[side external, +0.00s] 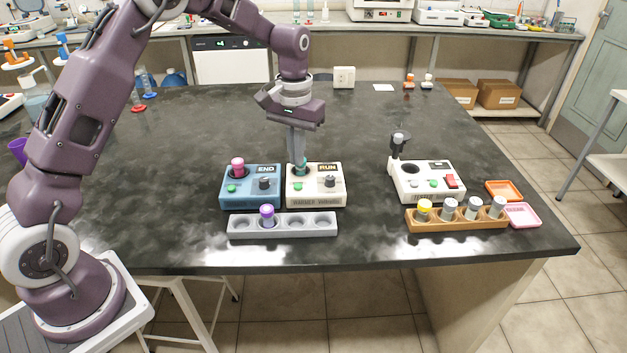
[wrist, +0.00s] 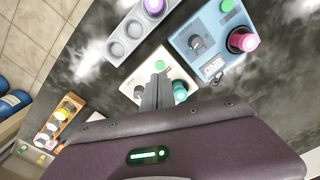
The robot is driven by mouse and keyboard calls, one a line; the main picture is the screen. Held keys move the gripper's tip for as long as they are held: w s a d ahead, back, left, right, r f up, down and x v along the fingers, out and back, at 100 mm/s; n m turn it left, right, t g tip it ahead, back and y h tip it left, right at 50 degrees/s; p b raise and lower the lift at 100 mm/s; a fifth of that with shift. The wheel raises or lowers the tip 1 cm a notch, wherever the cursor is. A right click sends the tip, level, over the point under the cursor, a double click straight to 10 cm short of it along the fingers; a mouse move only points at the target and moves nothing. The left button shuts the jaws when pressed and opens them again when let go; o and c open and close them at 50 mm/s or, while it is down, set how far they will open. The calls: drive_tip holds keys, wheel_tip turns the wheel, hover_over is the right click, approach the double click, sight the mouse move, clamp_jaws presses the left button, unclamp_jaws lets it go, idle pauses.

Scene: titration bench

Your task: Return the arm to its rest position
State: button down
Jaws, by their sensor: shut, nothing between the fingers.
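My gripper (side external: 297,163) is shut and empty. It points down just above or at the back left part of the white RUN box (side external: 316,197), close to a teal-capped vial (side external: 301,166) in that box. I cannot tell whether the fingers touch the vial. In the wrist view the fingertips (wrist: 158,72) overlap the RUN box, with the teal cap (wrist: 180,90) beside them. The blue END box (side external: 250,200) stands to the left and holds a pink-capped vial (side external: 238,167).
A grey rack (side external: 247,229) with a purple-capped vial (side external: 267,215) lies in front. At right stand another white device (side external: 440,195), a wooden rack (side external: 458,224) of several vials, and orange (side external: 503,190) and pink (side external: 522,216) trays. The bench's left middle is clear.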

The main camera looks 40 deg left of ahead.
drive_tip(key=shift+r, duration=0.6)
drive_tip(key=s+d+r+m+t, duration=0.1)
drive_tip(key=s+d+r+t, duration=0.15)
drive_tip(key=s+r, duration=0.7)
drive_tip(key=s+d+r+m+t, duration=0.1)
drive_tip(key=s+d+r+t, duration=0.15)
drive_tip(key=s+r, duration=0.75)
drive_tip(key=s+f+m, duration=0.1)
drive_tip(key=s+f, duration=0.4)
drive_tip(key=s, duration=0.7)
drive_tip(key=shift+d+f+t, duration=0.3)
drive_tip(key=shift+d, duration=0.15)
idle(3.8)
